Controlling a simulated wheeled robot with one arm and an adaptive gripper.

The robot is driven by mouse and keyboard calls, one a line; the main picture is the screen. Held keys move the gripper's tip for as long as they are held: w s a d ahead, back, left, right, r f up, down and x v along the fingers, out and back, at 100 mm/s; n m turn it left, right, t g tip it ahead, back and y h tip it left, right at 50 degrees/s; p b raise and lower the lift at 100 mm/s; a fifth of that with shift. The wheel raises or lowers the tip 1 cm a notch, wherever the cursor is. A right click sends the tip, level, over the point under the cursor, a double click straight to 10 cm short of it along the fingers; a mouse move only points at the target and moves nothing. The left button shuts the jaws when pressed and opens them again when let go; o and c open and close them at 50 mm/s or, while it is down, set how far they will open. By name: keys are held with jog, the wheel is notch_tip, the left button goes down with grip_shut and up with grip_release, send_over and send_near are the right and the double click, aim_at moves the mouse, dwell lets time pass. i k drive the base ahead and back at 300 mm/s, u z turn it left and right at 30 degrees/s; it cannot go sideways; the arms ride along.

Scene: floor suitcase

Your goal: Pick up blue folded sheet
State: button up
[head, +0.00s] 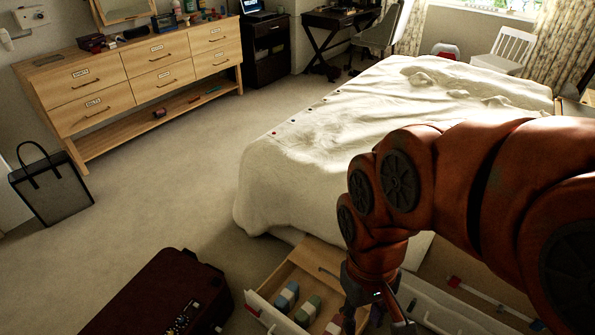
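A blue folded sheet (287,297), with a paler band, lies in an open wooden drawer (315,262) at the foot of the bed, at bottom centre in the head view. A green folded item (308,311) lies just to its right. My gripper (378,318) points down over the right part of the drawer, to the right of the blue sheet and apart from it. Its fingers are dark, small and partly cut off by the bottom edge, so I cannot tell how far apart they are. Nothing is clearly held.
A dark red suitcase (165,295) lies on the carpet at bottom left, with small items on it. The bed (300,165) with a cream cover is behind the drawer. A wooden dresser (125,85) and a dark bag (50,188) stand at left. The carpet between is clear.

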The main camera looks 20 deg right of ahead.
aim_at(288, 299)
jog(key=z, duration=2.1)
jog(key=k, duration=0.95)
jog(key=u, duration=1.35)
jog(key=i, duration=0.5)
jog(key=z, duration=0.05)
